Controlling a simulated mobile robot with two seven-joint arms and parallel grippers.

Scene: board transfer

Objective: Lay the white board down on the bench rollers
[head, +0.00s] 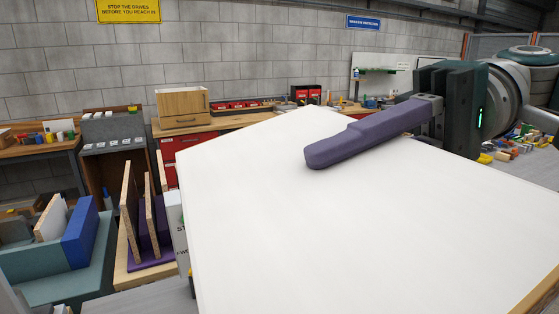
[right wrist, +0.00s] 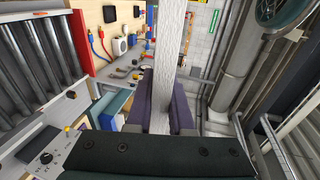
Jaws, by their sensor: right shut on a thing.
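The white board (head: 330,230) fills much of the head view, its broad face tilted towards the camera. My right gripper (head: 318,157) reaches in from the right, with one purple finger lying across the board's face. In the right wrist view the board (right wrist: 171,50) shows edge-on between the two purple fingers (right wrist: 162,105), which are shut on it. A row of grey rollers (right wrist: 38,65) shows at the left of the right wrist view, apart from the board. The board hides what lies below it in the head view. My left gripper is not in view.
A rack with upright panels (head: 128,215) stands left of the board. A teal holder with a blue block (head: 80,235) is at the far left. A workbench with red drawers (head: 185,145) runs along the back wall. A control box (right wrist: 45,148) sits near the rollers.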

